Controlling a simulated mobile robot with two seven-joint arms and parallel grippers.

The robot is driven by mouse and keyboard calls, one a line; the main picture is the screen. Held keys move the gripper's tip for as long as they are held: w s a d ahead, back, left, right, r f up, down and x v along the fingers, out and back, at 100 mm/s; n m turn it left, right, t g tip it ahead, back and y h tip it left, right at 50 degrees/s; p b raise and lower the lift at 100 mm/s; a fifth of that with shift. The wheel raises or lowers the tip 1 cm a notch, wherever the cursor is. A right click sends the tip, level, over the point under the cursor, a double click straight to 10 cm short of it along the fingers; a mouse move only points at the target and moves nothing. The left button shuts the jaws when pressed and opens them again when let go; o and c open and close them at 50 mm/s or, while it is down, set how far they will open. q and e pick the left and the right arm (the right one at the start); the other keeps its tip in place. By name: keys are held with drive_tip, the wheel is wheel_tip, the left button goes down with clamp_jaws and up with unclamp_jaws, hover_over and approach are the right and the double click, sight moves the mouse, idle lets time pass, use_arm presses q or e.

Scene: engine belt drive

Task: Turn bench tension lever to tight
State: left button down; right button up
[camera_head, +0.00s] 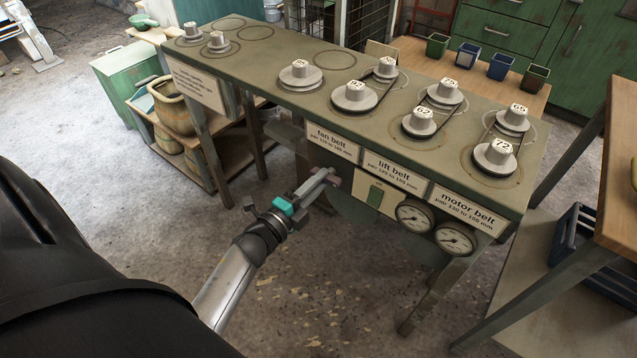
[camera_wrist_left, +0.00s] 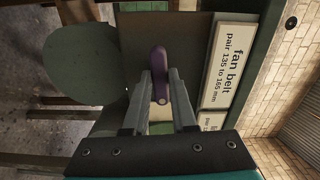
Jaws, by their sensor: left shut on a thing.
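The bench tension lever shows as a purple handle (camera_wrist_left: 159,72) between the fingers of my left gripper (camera_wrist_left: 160,98) in the left wrist view. In the head view my left gripper (camera_head: 318,186) reaches the front of the bench (camera_head: 262,75), below the fan belt label (camera_head: 332,141), and the lever's purple end (camera_head: 334,181) shows at its fingertips. The gripper is shut on the lever. The lever's pivot and any tight or slack marking are not clear. My right gripper is not in view.
Numbered pulleys, some joined by belts, stand on the bench top, including one marked 72 (camera_head: 496,157). A wooden table (camera_head: 617,190) stands at the right. The floor in front is open.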

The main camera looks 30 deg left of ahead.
use_arm(q)
drive_tip(key=shift+m, duration=0.5)
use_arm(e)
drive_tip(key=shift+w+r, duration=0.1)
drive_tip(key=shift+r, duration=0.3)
use_arm(q)
drive_tip(key=c, duration=0.7)
unclamp_jaws()
drive_tip(key=shift+s, duration=0.1)
drive_tip(key=s+p, duration=0.1)
drive_tip(key=s, duration=0.4)
drive_tip(key=s+p, duration=0.1)
drive_tip(key=s, duration=0.4)
drive_tip(key=s+a+p, duration=0.1)
drive_tip(key=s, duration=0.4)
drive_tip(key=shift+a, duration=0.1)
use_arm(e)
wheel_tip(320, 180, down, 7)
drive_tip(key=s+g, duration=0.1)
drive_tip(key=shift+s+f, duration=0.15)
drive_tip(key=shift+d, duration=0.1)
